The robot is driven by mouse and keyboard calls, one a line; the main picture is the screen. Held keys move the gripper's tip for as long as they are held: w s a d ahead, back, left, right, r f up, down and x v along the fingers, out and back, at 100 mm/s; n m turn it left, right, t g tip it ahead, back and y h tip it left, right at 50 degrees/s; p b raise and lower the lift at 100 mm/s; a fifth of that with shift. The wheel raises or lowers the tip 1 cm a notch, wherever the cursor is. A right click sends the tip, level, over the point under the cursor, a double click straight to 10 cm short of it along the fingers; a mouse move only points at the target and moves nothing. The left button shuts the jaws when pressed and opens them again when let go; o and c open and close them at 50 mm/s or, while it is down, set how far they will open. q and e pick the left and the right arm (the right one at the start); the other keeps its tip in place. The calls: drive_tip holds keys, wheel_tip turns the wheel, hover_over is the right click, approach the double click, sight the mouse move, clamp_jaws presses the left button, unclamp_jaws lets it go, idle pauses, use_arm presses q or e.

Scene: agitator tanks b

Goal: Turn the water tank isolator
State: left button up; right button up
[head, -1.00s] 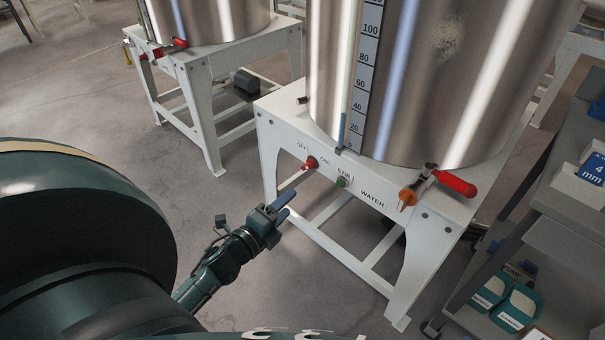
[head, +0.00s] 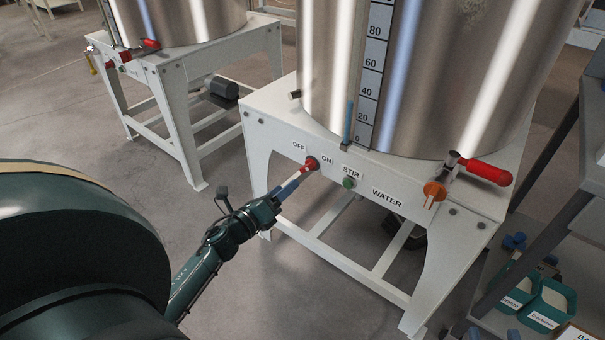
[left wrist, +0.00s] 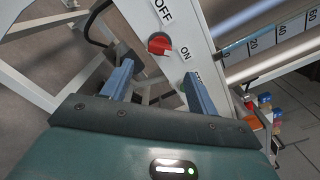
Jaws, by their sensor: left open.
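The water tank isolator is a red rotary knob (head: 312,162) on the white front panel of the WATER tank stand, between the OFF and ON labels. In the left wrist view the red knob (left wrist: 159,45) lies just beyond the fingertips, roughly centred between them. My left gripper (head: 297,178) is open, with its blue fingers pointing at the knob from the lower left. Its two fingers (left wrist: 157,70) stand apart with nothing between them. I cannot tell whether they touch the knob. My right gripper is not in view.
A green STIR button (head: 349,182) sits right of the knob. An orange outlet with a red-handled valve (head: 484,172) is further right. The steel tank (head: 430,70) rises above the panel. A second tank stand (head: 180,80) is behind left. A grey shelf with teal bins (head: 548,303) stands right.

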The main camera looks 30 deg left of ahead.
sight(304, 171)
use_arm(q)
drive_tip(key=w, duration=0.5)
drive_tip(key=w+b, duration=0.1)
drive_tip(key=w, duration=0.2)
drive_tip(key=shift+w+d, duration=0.3)
use_arm(e)
drive_tip(key=shift+s+a+n+t+y, duration=0.1)
drive_tip(key=shift+a+n+t+y, duration=0.2)
drive_tip(key=shift+t+y, duration=0.1)
use_arm(q)
drive_tip(key=c, duration=1)
